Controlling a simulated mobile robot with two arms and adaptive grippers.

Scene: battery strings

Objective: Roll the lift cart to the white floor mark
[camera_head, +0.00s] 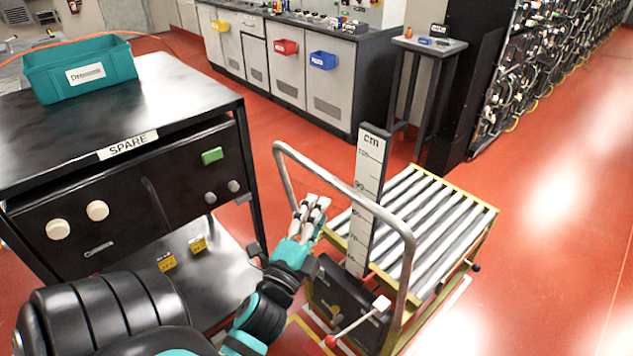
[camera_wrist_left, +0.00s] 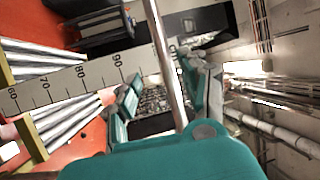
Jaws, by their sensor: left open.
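The lift cart has a yellow frame, a silver roller top (camera_head: 425,215), a bent grey push handle (camera_head: 411,262) and an upright cm scale (camera_head: 368,190). My left gripper (camera_head: 312,208) is open at the handle's top bar. In the left wrist view, the bar (camera_wrist_left: 164,55) runs between the open fingers (camera_wrist_left: 165,100); I cannot tell whether they touch it. The scale (camera_wrist_left: 70,82) and rollers (camera_wrist_left: 65,125) show beside it. A white floor line (camera_head: 456,297) lies along the cart's right side, partly hidden by the cart. My right gripper is out of view.
A black SPARE bench (camera_head: 180,80) with a teal bin (camera_head: 80,70) stands left of the cart. Grey cabinets (camera_head: 290,65) and a small side table (camera_head: 430,44) stand behind. A wired battery rack (camera_head: 520,70) lines the back right. Red floor (camera_head: 550,230) is clear to the right.

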